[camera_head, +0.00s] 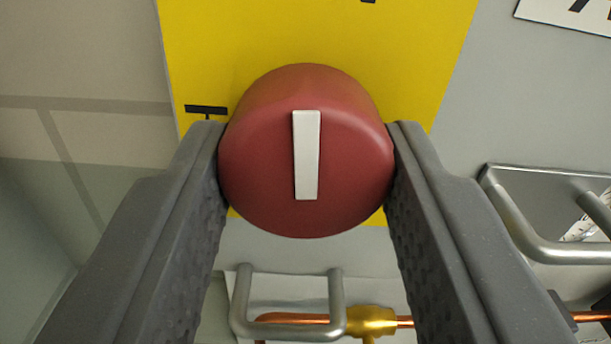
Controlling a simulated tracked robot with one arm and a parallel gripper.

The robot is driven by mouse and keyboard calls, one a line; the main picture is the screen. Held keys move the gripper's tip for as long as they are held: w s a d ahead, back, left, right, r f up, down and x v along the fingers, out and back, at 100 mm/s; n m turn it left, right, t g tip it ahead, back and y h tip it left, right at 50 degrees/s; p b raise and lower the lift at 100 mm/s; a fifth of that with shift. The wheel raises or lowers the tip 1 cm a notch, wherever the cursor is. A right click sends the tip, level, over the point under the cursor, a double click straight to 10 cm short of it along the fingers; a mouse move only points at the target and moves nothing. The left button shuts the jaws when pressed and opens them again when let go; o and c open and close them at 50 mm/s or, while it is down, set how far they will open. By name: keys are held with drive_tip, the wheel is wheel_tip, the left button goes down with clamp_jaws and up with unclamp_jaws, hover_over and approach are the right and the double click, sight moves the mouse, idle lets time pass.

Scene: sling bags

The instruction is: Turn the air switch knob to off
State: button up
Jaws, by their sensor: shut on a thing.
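The air switch knob (260,185) is a round red knob with a white bar marker (306,155). The bar stands close to upright in the picture. The knob sits on a yellow plate (410,60) with black marks, one at its left edge (206,110) and part of one at the top. My gripper (307,150) is shut on the knob, with a dark grey finger touching each side. The fingers hide parts of the plate beside and below the knob.
Below the knob is a metal handle (240,310) in front of a copper pipe (290,318) with a brass fitting (370,321). Another metal handle (520,235) is at the right. A white label (570,14) is at the top right on the grey panel (520,100).

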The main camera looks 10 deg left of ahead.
drive_tip(key=n+p, duration=0.2)
drive_tip(key=n, duration=0.3)
drive_tip(key=shift+d, duration=0.1)
drive_tip(key=n+p, duration=0.3)
drive_tip(key=n, duration=0.1)
drive_tip(key=shift+r+n, duration=0.15)
drive_tip(key=shift+n, duration=0.15)
drive_tip(key=n+p, duration=0.4)
drive_tip(key=n, duration=0.1)
drive_tip(key=shift+f+n+p, duration=0.2)
drive_tip(key=shift+n+p, duration=0.6)
drive_tip(key=shift+n, duration=0.3)
drive_tip(key=shift+f, duration=0.1)
drive_tip(key=o, duration=1)
